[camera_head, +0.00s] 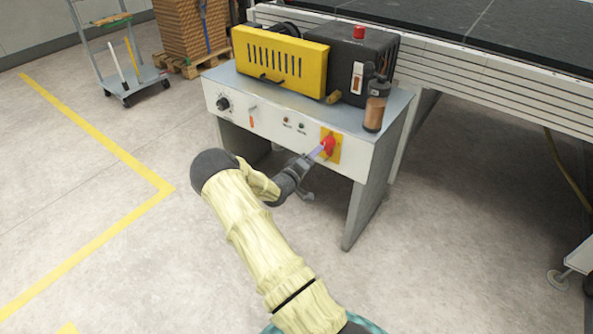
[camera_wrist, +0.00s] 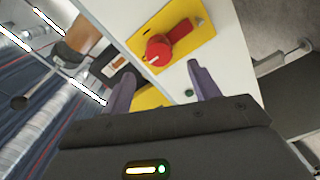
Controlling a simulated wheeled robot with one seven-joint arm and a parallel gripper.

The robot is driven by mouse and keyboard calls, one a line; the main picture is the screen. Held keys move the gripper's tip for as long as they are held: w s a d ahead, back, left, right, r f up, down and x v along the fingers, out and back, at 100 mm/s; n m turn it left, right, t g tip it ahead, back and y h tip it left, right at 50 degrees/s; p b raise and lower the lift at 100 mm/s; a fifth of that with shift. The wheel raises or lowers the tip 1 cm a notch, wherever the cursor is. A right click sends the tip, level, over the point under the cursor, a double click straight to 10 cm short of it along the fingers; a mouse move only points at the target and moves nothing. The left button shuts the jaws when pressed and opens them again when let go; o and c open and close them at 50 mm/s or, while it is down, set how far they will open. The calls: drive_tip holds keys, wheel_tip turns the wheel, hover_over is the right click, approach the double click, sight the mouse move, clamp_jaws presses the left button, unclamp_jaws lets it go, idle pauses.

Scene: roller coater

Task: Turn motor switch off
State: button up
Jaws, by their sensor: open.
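The motor switch is a red rotary knob (camera_head: 328,145) on a yellow plate (camera_head: 336,154), at the right end of the machine's white front panel. In the wrist view the red knob (camera_wrist: 158,50) sits on its yellow plate (camera_wrist: 197,30), ahead of my fingers, with a small light mark on its face. My gripper (camera_head: 316,152) is close in front of the knob in the head view. In the wrist view my gripper (camera_wrist: 163,82) is open, its two purple fingers apart with nothing between them. I cannot tell whether a finger touches the knob.
The panel also has a black dial (camera_head: 223,103), an orange-red switch (camera_head: 251,121) and small indicator buttons (camera_head: 294,125). A yellow vented housing (camera_head: 280,62) and a brown jar (camera_head: 375,108) stand on top. A conveyor (camera_head: 480,75) extends right.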

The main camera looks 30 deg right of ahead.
drive_tip(key=p+v, duration=0.1)
drive_tip(key=v, duration=0.8)
drive_tip(key=shift+a, duration=0.3)
drive_tip(key=shift+s, duration=0.1)
